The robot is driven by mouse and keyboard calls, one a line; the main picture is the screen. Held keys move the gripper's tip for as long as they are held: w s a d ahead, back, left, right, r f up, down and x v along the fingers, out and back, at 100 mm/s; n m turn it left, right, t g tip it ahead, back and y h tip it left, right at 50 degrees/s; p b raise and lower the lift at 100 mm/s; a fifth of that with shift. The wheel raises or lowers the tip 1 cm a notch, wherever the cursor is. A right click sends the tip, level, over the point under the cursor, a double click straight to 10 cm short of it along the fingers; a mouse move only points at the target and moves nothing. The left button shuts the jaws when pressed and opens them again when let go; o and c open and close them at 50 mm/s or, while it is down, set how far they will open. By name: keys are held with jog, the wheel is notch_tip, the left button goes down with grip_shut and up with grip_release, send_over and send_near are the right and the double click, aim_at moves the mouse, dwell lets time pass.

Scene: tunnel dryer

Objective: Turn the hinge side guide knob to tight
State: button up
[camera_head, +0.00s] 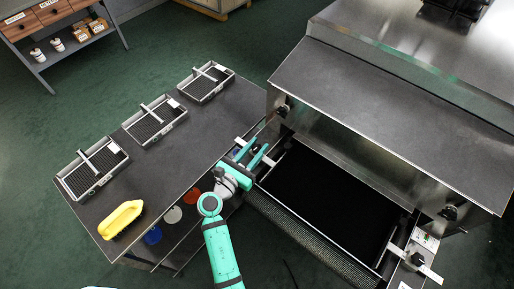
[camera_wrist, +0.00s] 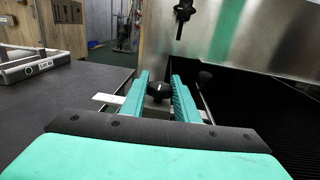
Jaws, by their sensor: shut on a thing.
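A black guide knob (camera_wrist: 158,89) with a small pale mark on top sits between the two teal fingers of my gripper (camera_wrist: 160,78) in the wrist view. The fingers are shut on the knob, one on each side. In the head view my gripper (camera_head: 250,153) is at the left side of the dryer's dark belt (camera_head: 330,205), and the knob between the fingers is hard to make out. A pale flat bar (camera_wrist: 108,98) shows to the left of the fingers. How far the knob is turned cannot be told.
A second guide knob (camera_head: 417,259) is on the belt's right side. Black knobs (camera_head: 282,111) sit on the dryer housing (camera_head: 390,85) above. The left table (camera_head: 150,170) holds several dark trays (camera_head: 206,82) and a yellow object (camera_head: 121,219).

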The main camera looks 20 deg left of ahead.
dwell(0.3)
jog(key=o, duration=1)
jog(key=shift+o, duration=0.3)
jog(key=shift+w, duration=0.1)
jog(key=v, duration=1)
jog(key=shift+s, duration=0.4)
jog(key=shift+a, duration=0.1)
